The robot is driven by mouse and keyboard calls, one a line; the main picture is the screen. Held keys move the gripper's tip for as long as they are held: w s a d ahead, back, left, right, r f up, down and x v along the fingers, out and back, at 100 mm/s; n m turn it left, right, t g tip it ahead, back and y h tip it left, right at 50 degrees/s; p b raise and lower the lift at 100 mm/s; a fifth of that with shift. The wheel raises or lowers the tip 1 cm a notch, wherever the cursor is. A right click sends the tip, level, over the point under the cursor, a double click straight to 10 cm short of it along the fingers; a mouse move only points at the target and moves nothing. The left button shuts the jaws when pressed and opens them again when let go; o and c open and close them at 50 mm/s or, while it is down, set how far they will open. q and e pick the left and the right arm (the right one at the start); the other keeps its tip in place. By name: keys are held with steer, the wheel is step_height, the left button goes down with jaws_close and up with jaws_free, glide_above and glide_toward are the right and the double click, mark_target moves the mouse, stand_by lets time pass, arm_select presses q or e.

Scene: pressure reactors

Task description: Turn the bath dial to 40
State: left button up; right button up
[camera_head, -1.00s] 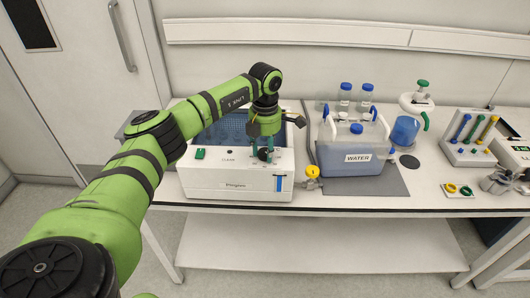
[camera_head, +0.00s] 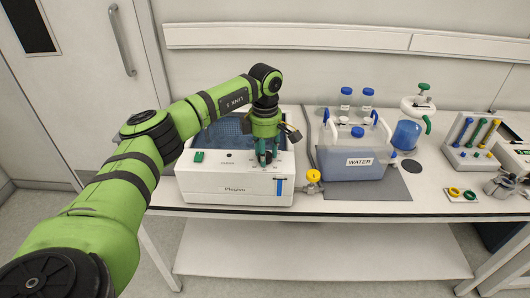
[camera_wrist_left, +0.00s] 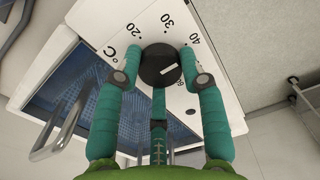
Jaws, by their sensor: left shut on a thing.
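The white bath unit (camera_head: 232,190) stands on the bench, with its dial on the top front panel at right. In the left wrist view the dial is a round black knob (camera_wrist_left: 160,66) with a short white mark. Printed numbers 20, 30 and 40 and a °C sign surround it. The mark slants right and slightly up, roughly toward the 40 side; I cannot tell if it lines up exactly. My left gripper (camera_head: 264,160) points down at the dial, its green fingers (camera_wrist_left: 160,75) closed around the knob. My right gripper is not in view.
A blue-windowed basin (camera_head: 222,131) lies behind the panel. A yellow-handled valve (camera_head: 313,176) sticks out at the unit's right. A water container (camera_head: 350,165), blue-capped bottles (camera_head: 345,100) and a tube rack (camera_head: 470,140) stand farther right. Bare bench shows along the front edge.

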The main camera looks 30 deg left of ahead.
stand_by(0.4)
arm_select(q)
steer(key=o, duration=1.1)
steer(key=shift+o, duration=0.2)
step_height(320, 180, up, 12)
